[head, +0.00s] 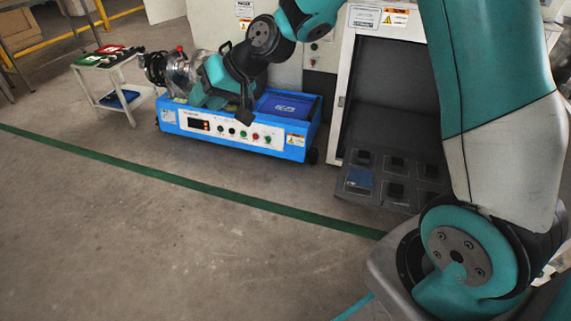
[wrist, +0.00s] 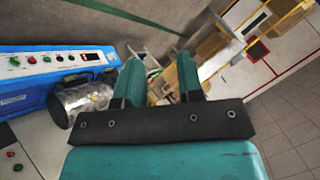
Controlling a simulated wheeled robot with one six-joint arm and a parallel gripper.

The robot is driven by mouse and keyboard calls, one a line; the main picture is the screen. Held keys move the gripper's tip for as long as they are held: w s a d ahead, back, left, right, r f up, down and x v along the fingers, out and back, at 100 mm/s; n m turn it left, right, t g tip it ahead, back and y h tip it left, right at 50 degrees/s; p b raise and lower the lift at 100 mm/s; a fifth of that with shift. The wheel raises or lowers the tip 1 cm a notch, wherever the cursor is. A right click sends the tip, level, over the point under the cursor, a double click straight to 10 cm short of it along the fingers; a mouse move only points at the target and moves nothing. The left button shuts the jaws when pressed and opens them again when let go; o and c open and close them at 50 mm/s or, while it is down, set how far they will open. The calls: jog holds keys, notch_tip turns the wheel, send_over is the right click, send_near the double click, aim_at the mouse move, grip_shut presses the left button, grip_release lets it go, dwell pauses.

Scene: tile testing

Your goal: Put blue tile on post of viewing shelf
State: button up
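A blue square tile (head: 360,180) appears to lie on the front left post of the grey viewing shelf (head: 405,205), at the foot of the open cabinet. The other posts (head: 395,190) look dark and bare. My gripper (head: 196,93) is in front of the blue machine's left end, far to the left of the shelf. In the wrist view, my gripper (wrist: 158,78) shows two teal fingers standing apart, with nothing held between them. Its fingertips are hard to make out in the head view.
The blue machine (head: 235,135) has a front button panel and a blue panel (head: 290,105) on top. A small white table (head: 125,75) at far left holds red and green items. The floor in front is clear.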

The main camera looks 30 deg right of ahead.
jog(key=s+r+n+g+h, duration=0.2)
jog(key=s+n, duration=0.1)
jog(key=s, duration=1.2)
jog(key=s+r+n+g+h, duration=0.1)
jog(key=s+r+n+g, duration=0.1)
jog(key=s, duration=1.3)
jog(key=shift+d+r+n+g+h, duration=0.2)
jog(key=shift+r+n+g+h, duration=0.2)
jog(key=shift+r+g, duration=0.35)
jog(key=shift+d+r+p, duration=0.1)
jog(key=shift+r+p, duration=0.3)
